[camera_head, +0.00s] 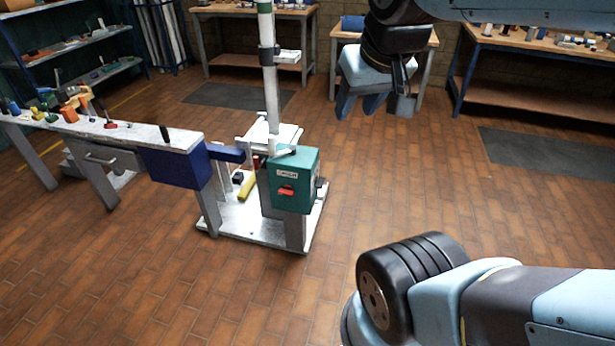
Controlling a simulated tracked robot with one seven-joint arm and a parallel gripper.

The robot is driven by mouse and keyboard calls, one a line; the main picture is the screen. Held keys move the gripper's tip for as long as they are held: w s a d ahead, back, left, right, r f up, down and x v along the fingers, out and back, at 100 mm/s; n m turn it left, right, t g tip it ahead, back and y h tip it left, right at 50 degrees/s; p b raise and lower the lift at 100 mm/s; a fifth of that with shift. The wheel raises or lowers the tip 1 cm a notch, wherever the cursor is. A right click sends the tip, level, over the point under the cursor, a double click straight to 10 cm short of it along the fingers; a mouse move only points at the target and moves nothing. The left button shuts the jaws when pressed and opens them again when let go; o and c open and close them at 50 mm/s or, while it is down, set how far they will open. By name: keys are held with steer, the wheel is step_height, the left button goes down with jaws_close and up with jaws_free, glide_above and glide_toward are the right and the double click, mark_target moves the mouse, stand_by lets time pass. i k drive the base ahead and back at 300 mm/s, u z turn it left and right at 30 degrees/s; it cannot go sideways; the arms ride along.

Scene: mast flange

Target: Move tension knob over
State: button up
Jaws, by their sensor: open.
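A green box (295,180) with a small white label is fixed to a post on the white base, in the middle of the view. A red handle-like part (286,191) sits on its front face. A small dark part shows at the box's right side. I cannot tell which of these is the tension knob. My gripper (359,108) hangs at the upper middle, to the right of and above the box in the picture. Its blue fingers are apart with nothing between them.
A white mast (270,85) rises behind the box from the base plate (245,222). A long bench (185,138) with a blue end block (178,168) and several small tools stands left. Workbenches line the back wall. The tiled floor right of the base is clear.

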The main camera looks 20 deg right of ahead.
mark_target(319, 183)
steer(key=u, duration=0.1)
steer(key=i, duration=1)
steer(key=z, duration=0.1)
